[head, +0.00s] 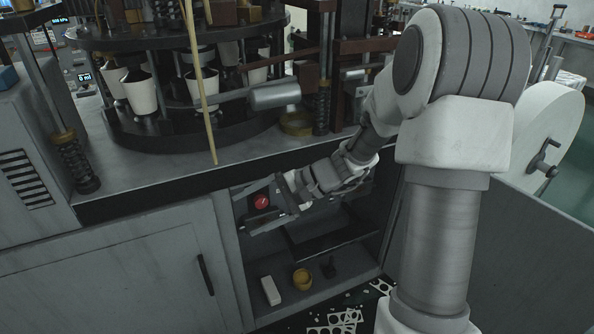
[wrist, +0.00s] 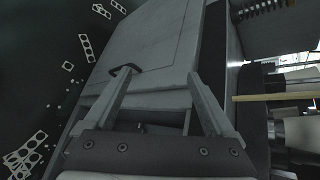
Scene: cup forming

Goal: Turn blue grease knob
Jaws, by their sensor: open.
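No blue grease knob can be made out in either view. In the head view, my gripper (head: 243,211) is at the mouth of the open cabinet under the machine, with its fingers pointing left. The fingers are spread and nothing is held. A round red knob or button (head: 262,202) shows in the gap between the fingers; I cannot tell how far behind them it is. In the wrist view, my open gripper (wrist: 160,82) faces the grey cabinet front, seen sideways. My arm hides part of the cabinet's right side.
The open cabinet has a dark shelf (head: 335,238) and a lower floor with a white block (head: 270,291) and a yellow ring-like part (head: 301,279). A closed door with a dark handle (head: 206,275) is at left. An open door (head: 500,255) stands at right. Punched scraps (head: 335,322) litter the floor.

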